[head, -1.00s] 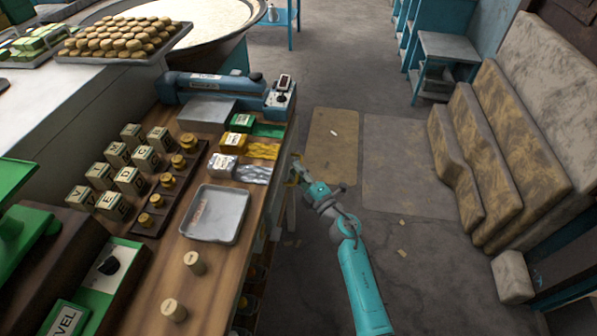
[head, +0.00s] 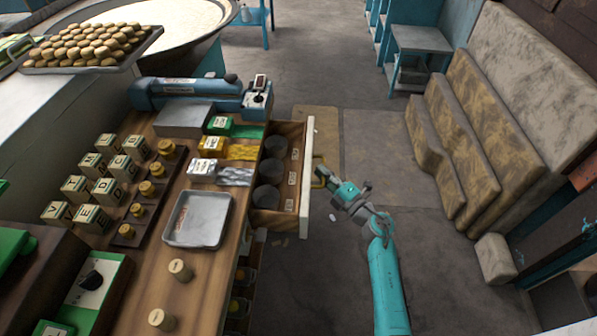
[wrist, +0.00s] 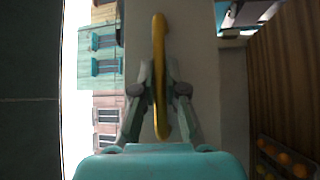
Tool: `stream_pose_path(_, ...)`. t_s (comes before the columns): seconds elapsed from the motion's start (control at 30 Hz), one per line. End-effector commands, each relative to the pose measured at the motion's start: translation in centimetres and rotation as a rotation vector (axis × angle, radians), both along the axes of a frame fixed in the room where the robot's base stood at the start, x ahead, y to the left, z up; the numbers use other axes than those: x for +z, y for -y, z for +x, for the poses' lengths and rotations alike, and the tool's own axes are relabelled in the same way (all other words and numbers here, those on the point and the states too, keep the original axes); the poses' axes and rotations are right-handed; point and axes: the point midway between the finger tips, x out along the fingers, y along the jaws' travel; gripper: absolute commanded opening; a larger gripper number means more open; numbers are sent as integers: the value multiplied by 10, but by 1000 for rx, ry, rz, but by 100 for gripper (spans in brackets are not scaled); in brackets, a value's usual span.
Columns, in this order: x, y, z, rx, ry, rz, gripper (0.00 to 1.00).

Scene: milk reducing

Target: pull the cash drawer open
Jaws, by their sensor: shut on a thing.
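The cash drawer (head: 301,196) is pulled out from the right side of the wooden counter in the head view. Several dark round things and white labels lie inside it. My gripper (head: 320,180) is at the drawer's outer face, on its right. In the wrist view the gold handle (wrist: 159,75) stands upright between my two fingers (wrist: 159,95), which are shut on it. The pale drawer front (wrist: 195,60) is behind the handle. The fingertips are small and partly hidden in the head view.
A metal tray (head: 228,217), several lettered blocks (head: 108,191) and small knobbed weights stand on the counter (head: 203,272).

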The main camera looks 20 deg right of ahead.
Motion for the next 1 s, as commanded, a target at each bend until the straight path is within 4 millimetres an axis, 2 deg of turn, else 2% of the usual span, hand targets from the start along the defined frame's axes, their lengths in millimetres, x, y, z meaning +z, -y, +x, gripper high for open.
stream_pose_path(0.03, -1, 15, -8, -7, -1, 1, 0)
stream_pose_path(0.2, -1, 47, -27, -5, -1, 1, 0)
stream_pose_path(0.4, -1, 70, -40, -2, -2, 1, 0)
stream_pose_path(0.6, -1, 79, -45, 0, -1, 1, 0)
stream_pose_path(0.93, -1, 79, -46, 1, -2, 1, 0)
stream_pose_path(0.97, -1, 79, -46, 0, -2, 0, 16)
stream_pose_path(1.0, -1, 79, -46, 1, -2, 1, 26)
